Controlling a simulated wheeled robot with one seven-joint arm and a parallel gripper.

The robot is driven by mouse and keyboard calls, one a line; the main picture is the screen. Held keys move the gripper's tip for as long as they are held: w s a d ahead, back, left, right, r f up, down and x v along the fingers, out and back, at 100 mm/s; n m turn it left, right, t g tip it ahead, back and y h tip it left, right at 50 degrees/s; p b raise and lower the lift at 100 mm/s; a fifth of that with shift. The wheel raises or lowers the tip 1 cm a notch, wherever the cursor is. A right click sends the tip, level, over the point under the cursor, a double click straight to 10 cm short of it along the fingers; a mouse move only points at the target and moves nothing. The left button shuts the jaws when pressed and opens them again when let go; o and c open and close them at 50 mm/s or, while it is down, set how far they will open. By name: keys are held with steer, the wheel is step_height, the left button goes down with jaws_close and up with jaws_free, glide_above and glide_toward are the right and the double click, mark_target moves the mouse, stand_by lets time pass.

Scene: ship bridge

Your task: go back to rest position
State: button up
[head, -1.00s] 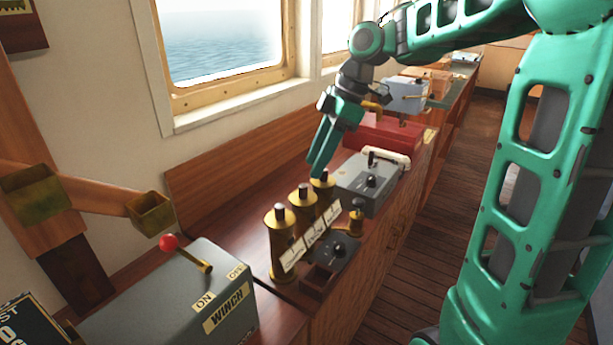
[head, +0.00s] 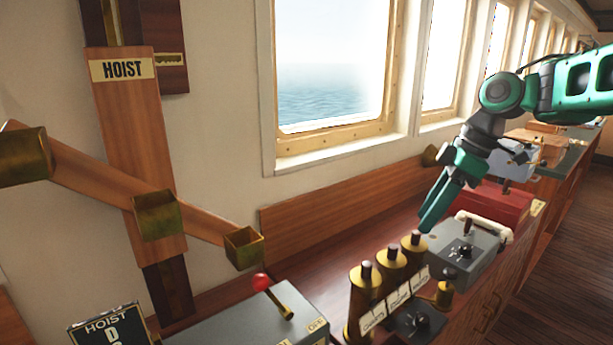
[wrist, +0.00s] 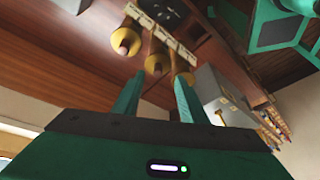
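My gripper (head: 430,222) hangs from my green arm over the wooden console, fingers pointing down and slightly left. Its tips appear close to the top of the rearmost of three brass cylinders (head: 388,270); the exact gap cannot be told. In the wrist view, the two green fingers (wrist: 160,78) stand apart with nothing held between them. The brass cylinders show beyond the fingertips there. No object of the task is named.
A grey box (head: 468,250) with a knob and a red box (head: 495,203) stand along the console (head: 375,218). A grey winch box (head: 235,325) with a red-knobbed lever (head: 262,283) is in front. The hoist (head: 130,130) with brass cups is on the left wall.

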steer(key=s+d+f+m+h, duration=0.1)
steer(key=s+d+f+m, duration=0.2)
steer(key=s+m, duration=0.3)
steer(key=s+d+f+m+h, duration=0.1)
steer(key=s+d+f+m, duration=0.3)
steer(key=s, duration=0.6)
steer(key=s+d+f+m+g+h, duration=0.1)
steer(key=s+d+f+m, duration=0.3)
steer(key=s+m, duration=0.5)
step_height(320, 180, down, 3)
steer(key=shift+d+r+h, duration=0.2)
steer(key=shift+d+h, duration=0.05)
steer(key=shift+h, duration=0.15)
